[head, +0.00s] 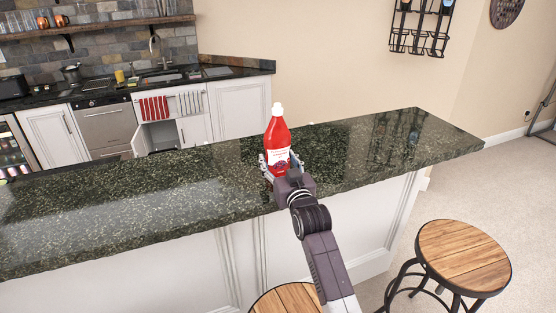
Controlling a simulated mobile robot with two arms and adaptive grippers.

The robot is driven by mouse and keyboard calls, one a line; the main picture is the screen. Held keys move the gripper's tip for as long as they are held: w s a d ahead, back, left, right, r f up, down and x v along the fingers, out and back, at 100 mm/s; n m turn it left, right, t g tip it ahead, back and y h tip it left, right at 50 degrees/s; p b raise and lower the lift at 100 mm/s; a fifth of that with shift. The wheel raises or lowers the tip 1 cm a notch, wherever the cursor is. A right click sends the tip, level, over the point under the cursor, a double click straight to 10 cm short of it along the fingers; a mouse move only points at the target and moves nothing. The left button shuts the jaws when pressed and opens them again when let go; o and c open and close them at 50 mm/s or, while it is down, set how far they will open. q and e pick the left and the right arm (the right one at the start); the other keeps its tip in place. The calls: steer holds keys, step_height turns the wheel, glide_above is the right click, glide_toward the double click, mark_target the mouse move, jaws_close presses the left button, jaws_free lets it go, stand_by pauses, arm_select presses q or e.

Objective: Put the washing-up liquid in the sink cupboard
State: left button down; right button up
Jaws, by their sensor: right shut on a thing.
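A red bottle with a white cap and a pale label (278,135), which looks like the washing-up liquid, stands upright at the bar counter (90,225). My right gripper (276,166) is shut around the bottle's lower part. I cannot tell whether its base touches the stone. The sink (163,77) is in the far worktop at the back left. Below it is the sink cupboard (195,129), with a dark opening low down that suggests an open door. The bar counter hides its lower part. My left gripper is not in view.
The long bar counter lies between me and the sink cupboard. Striped towels (154,108) hang at the cupboard front. A wooden stool (463,255) stands at the right, and another stool (287,300) is at the bottom edge. The counter top beside the bottle is clear.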

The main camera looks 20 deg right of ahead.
steer(key=o, duration=1.7)
